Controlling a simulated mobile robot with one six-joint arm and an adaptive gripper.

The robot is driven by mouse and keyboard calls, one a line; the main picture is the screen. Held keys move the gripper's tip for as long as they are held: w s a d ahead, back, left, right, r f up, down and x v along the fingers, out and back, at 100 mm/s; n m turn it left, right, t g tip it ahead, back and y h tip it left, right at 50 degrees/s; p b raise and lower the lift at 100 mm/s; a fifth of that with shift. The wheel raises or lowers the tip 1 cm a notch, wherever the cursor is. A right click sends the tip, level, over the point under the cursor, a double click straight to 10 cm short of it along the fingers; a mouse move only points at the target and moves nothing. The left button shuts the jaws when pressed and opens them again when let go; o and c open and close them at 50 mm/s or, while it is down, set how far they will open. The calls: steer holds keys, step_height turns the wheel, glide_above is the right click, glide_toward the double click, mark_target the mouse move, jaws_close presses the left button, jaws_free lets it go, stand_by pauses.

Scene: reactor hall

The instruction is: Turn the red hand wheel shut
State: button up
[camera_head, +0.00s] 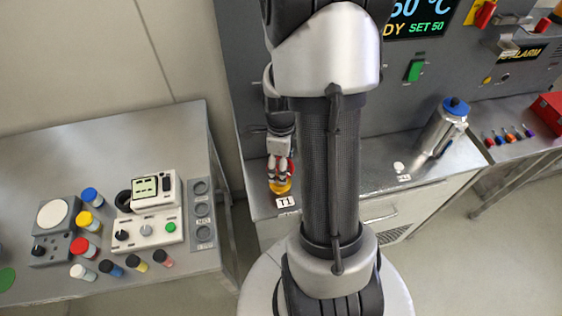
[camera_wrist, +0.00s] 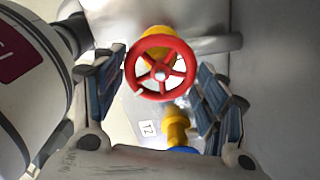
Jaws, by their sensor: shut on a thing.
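In the head view my gripper (camera_head: 280,166) points down over the left end of the steel bench, above the yellow valve part (camera_head: 280,187). There the fingers hide most of the wheel. How far the wheel is turned cannot be told.
A label plate (camera_head: 286,202) stands just in front of the valve. A silver flask with a blue cap (camera_head: 443,127) stands farther right on the bench. The left table (camera_head: 120,140) holds several coloured-cap vials (camera_head: 85,248) and instruments. A control panel (camera_head: 390,90) rises behind.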

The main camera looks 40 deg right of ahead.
steer(key=m, duration=0.5)
steer(key=shift+m, duration=0.3)
stand_by(0.4)
steer(key=o, duration=1.1)
steer(key=shift+c, duration=0.2)
step_height(320, 180, up, 12)
steer(key=shift+a, duration=0.15)
